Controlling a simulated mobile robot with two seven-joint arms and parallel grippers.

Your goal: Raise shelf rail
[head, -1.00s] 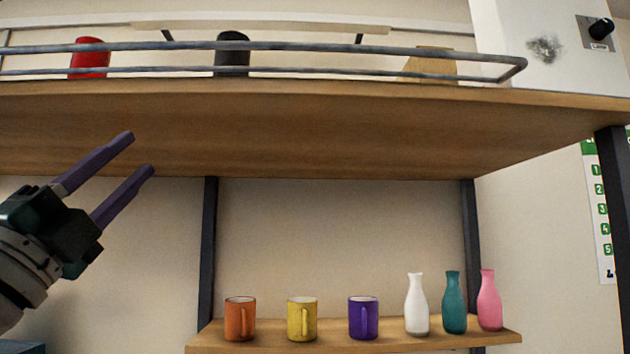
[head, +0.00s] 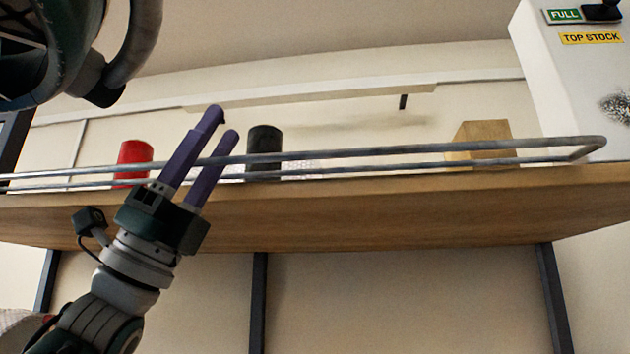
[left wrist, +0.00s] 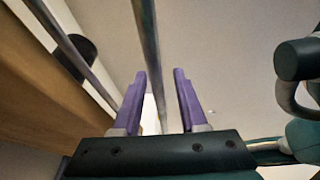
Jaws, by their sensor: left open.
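The shelf rail (head: 400,151) is a grey metal guard of two bars along the front edge of the high wooden shelf (head: 400,205). It sits low, just above the shelf top. My left gripper (head: 223,123) has purple fingers, open and pointing up, overlapping the rail toward its left part. In the left wrist view, one bar of the rail (left wrist: 148,30) runs in the gap between the open fingers of my left gripper (left wrist: 160,72). How deep it lies between them I cannot tell. My right gripper is out of view.
Behind the rail stand a red cylinder (head: 133,160), a black cylinder (head: 264,150) and a wooden block (head: 482,142). A white panel (head: 560,95) at right carries "FULL" and "TOP STOCK" labels. Dark posts (head: 258,300) stand below the shelf.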

